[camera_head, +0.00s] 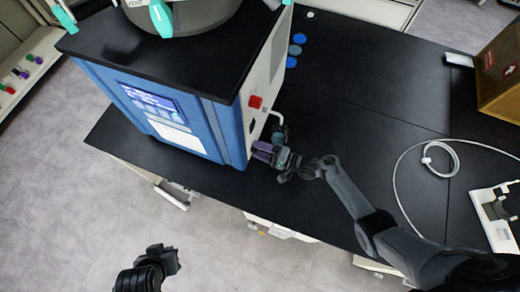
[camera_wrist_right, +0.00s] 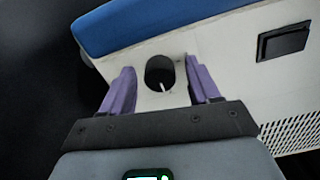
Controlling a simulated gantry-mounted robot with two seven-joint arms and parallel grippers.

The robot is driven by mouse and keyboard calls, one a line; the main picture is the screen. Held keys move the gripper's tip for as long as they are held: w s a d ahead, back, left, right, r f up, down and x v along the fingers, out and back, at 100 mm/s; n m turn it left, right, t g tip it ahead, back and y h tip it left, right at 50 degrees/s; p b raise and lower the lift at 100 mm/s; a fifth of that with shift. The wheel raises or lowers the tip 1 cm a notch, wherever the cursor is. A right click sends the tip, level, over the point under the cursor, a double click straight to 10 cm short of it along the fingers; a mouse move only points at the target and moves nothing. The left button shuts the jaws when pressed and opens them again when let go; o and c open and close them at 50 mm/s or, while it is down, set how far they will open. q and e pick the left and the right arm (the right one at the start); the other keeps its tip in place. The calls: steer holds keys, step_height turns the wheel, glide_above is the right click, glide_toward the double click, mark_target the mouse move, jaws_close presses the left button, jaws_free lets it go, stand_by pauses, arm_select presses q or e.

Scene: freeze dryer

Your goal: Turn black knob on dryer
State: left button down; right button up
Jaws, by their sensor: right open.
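The blue and white freeze dryer (camera_head: 160,105) stands on the black bench. In the right wrist view, the black knob (camera_wrist_right: 160,71) with a small white mark sits on its white side panel. My right gripper (camera_head: 262,151) is at the dryer's lower right side near the front corner. Its purple fingers are apart, one on each side of the knob in the right wrist view; I cannot tell whether they touch it. The knob is not distinguishable in the head view. My left gripper (camera_head: 165,260) is low in the head view, away from the dryer, its jaws unclear.
A red button (camera_head: 255,102) and a pipe fitting (camera_head: 277,120) are on the dryer's side above my right gripper. A black rectangular switch (camera_wrist_right: 283,42) is right of the knob. Blue discs (camera_head: 297,50), a white cable (camera_head: 440,155) and a cardboard box (camera_head: 500,75) lie farther right.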

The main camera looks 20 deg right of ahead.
steer(key=shift+s+d, duration=0.1)
steer(key=v, duration=1)
steer(key=shift+s+d, duration=0.2)
steer(key=shift+s, duration=0.05)
